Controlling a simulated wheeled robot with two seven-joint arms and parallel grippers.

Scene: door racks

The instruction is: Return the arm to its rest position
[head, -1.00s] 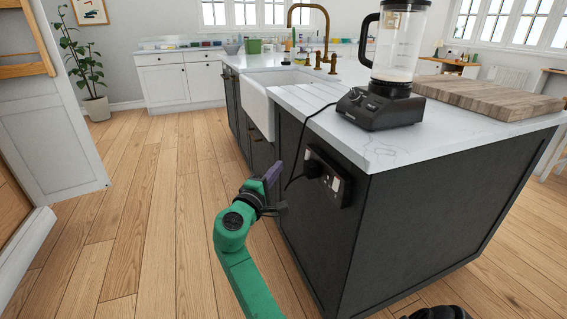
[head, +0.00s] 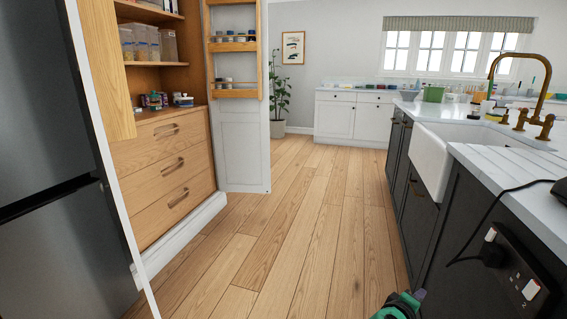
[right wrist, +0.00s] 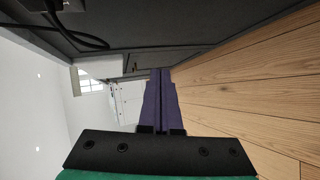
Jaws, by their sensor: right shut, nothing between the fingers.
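My right gripper (right wrist: 160,75) shows in the right wrist view with its two purple fingers pressed together and nothing between them. In the head view only the tip end of my right gripper (head: 418,294) and a bit of the green arm show at the bottom edge, beside the dark island. The gripper touches nothing that I can see. My left gripper is not in view.
The dark island (head: 455,220) with a white sink (head: 433,165), brass tap and wall socket (head: 519,283) stands on the right. An open pantry (head: 165,165) with a door rack (head: 235,95) and a fridge (head: 55,160) are on the left. The wooden floor (head: 290,220) between is clear.

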